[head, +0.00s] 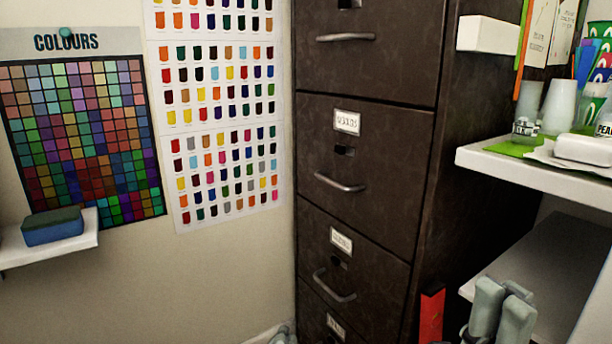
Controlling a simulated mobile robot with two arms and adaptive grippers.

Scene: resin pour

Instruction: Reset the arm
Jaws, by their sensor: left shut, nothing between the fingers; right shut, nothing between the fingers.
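My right gripper (501,310) is at the bottom right, its grey fingers pointing up, shut and empty. It is in front of the lower shelf and right of the dark cabinet. My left gripper (283,336) barely shows as a small grey part at the bottom edge, by the foot of the wall left of the cabinet. It is shut, with nothing seen in it. Most of both arms is out of the picture.
A dark drawer cabinet (365,150) stands in the corner, its drawers closed. A white shelf (540,172) on the right holds cups and jars, above a grey lower shelf (550,255). A small shelf (80,242) on the left bears a blue block (52,229). Colour charts hang on the wall.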

